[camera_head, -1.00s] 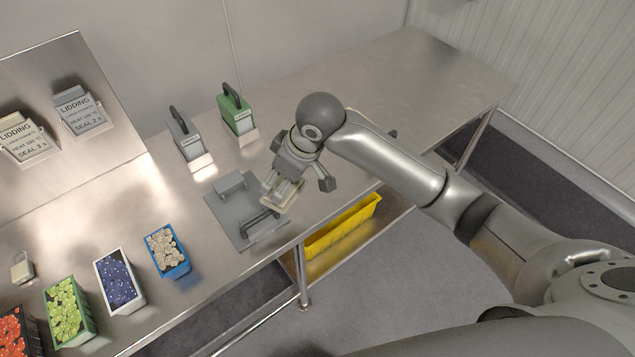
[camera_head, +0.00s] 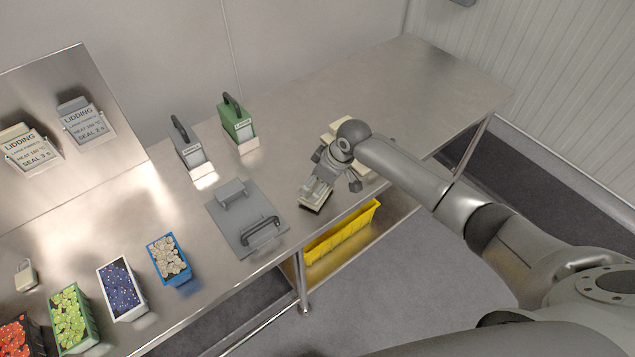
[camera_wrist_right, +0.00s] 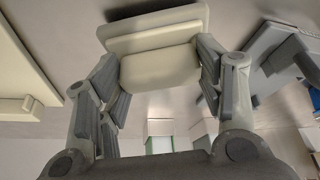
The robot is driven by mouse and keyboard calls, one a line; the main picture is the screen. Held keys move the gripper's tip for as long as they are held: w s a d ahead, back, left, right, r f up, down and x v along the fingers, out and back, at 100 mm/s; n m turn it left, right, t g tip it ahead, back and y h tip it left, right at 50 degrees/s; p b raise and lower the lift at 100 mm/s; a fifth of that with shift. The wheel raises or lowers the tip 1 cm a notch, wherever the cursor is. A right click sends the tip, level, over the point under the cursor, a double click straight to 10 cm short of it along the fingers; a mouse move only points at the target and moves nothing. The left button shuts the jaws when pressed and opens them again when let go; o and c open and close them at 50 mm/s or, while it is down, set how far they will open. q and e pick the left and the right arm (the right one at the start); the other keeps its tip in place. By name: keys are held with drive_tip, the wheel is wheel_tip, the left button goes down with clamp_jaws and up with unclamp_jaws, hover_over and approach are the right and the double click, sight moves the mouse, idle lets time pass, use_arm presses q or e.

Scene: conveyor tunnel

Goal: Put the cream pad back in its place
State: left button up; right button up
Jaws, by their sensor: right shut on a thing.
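The cream pad (camera_head: 311,205) is in my right gripper (camera_head: 318,188), above the table's front edge and right of the grey plate. In the right wrist view the cream pad (camera_wrist_right: 160,62) sits between both fingers, which grip its sides. A grey plate (camera_head: 228,216) with a raised block and a dark handle lies on the table. A cream fixture (camera_head: 341,124) is beyond the gripper, partly hidden by my right arm. A cream slab (camera_wrist_right: 25,75), likely the same thing, shows at the left of the right wrist view. My left gripper is not in view.
A grey handled block (camera_head: 187,145) and a green one (camera_head: 238,122) stand at the back. Several bins, including a blue one (camera_head: 168,260), and a padlock (camera_head: 26,275) are at left. A yellow bin (camera_head: 342,232) is below the table. The table's far right is clear.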

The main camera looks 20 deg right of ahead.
drive_tip(key=shift+f, duration=0.45)
drive_tip(key=o, duration=1.5)
drive_tip(key=shift+f, duration=0.1)
drive_tip(key=shift+c, duration=0.2)
drive_tip(key=v, duration=1.2)
drive_tip(key=shift+a, duration=0.1)
